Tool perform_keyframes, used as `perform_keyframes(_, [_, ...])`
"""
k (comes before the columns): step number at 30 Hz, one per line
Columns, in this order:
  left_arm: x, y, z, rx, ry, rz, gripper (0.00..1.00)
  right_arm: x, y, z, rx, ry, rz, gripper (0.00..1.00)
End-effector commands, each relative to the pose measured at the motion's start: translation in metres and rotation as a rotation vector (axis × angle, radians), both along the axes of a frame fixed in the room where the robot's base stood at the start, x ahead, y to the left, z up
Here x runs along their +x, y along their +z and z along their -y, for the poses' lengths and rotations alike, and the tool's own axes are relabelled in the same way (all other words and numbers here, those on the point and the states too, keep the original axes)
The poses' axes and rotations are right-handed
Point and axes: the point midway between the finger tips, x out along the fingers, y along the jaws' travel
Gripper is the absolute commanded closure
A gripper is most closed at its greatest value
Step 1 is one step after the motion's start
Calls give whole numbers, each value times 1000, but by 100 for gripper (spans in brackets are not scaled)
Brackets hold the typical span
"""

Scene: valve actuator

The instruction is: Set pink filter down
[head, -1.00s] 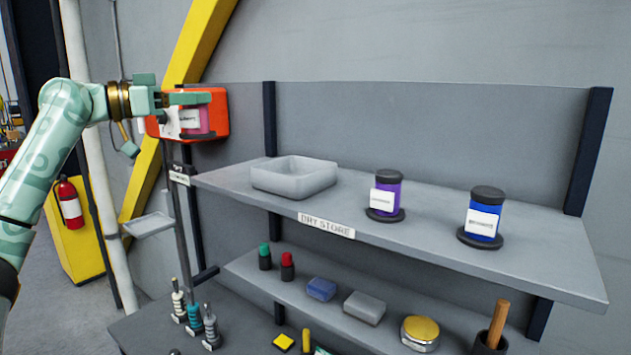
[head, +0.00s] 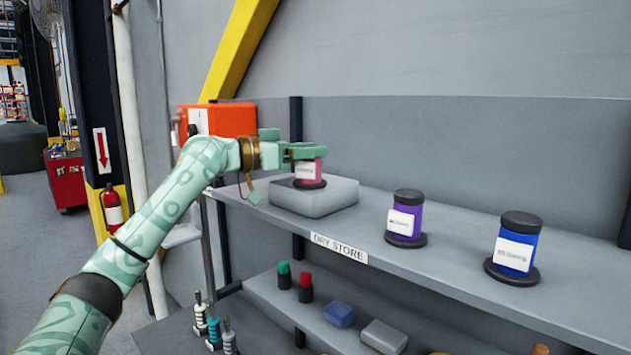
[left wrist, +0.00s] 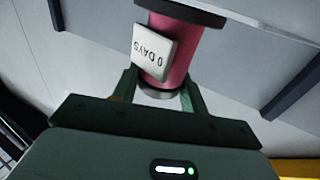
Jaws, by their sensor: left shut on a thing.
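The pink filter (head: 308,174) is a pink cylinder with dark ends and a white label. My left gripper (head: 305,152) is shut on its upper end. My right gripper is in neither view.
On the upper shelf (head: 455,262), a purple filter (head: 405,218) and a blue filter (head: 515,248) stand to the right of the tray. An orange box (head: 225,120) is on the wall behind my left wrist. Bare shelf lies between the tray and purple filter.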

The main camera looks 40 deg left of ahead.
Motion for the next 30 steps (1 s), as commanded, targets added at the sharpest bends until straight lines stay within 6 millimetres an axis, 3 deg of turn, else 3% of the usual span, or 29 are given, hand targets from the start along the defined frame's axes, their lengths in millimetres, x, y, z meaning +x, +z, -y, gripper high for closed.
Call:
perform_keyframes(6, [12, -23, 13, 0, -2, 1, 82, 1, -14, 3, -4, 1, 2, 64])
perform_keyframes(11, [12, -51, 11, 0, 1, 1, 82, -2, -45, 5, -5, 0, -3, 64])
perform_keyframes(19, [12, -49, 11, 0, 1, -1, 82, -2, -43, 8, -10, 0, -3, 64])
perform_keyframes(20, [12, -50, 11, 1, 1, -2, 48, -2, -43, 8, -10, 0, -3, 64])
perform_keyframes(21, [12, -50, 11, 1, 1, -2, 37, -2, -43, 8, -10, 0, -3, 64])
perform_keyframes(30, [11, -49, 11, 0, 1, -1, 35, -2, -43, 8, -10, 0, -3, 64])
